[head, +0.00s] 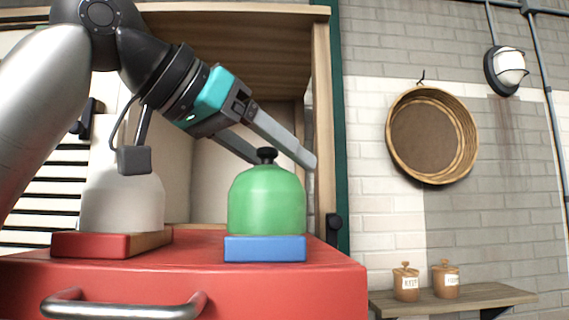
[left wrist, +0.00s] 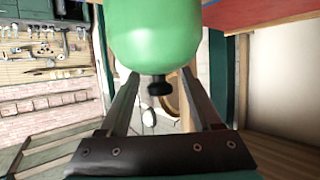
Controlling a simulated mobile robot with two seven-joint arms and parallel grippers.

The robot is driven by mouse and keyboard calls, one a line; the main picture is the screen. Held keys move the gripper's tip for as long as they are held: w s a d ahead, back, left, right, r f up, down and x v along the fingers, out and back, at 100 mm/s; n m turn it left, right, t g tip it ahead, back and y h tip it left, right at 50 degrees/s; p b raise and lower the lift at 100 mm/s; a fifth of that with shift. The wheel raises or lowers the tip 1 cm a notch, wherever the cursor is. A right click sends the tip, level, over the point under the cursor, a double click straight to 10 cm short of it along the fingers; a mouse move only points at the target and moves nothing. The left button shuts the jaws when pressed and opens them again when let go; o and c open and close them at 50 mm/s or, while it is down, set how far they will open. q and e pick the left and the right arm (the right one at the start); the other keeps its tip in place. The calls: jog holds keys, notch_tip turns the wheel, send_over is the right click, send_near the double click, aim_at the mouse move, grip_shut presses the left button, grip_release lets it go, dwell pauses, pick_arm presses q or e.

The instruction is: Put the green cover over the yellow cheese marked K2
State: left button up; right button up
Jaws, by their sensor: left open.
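The green cover (head: 266,203) is a dome with a black knob (head: 266,155) on top. It stands upright on a blue block (head: 265,248). My left gripper (head: 284,163) is open and tilted down at the knob, with its fingertips near the cover's top. In the left wrist view the green cover (left wrist: 153,35) fills the top middle, and its black knob (left wrist: 158,86) shows between the two fingers. I cannot tell whether a finger touches it. No yellow cheese and no K2 mark show. My right gripper is not in view.
A white dome (head: 122,203) stands on a red block (head: 90,245) to the left. Both blocks rest on a red cabinet top (head: 195,245) with a metal handle. A wooden shelf frame (head: 322,120) rises behind. Two brown jars (head: 406,283) stand on a wall shelf at right.

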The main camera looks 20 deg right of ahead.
pick_arm(q)
jog(key=b+v, duration=0.1)
jog(key=v, duration=1.3)
jog(key=shift+b, duration=0.4)
jog(key=shift+f, duration=0.1)
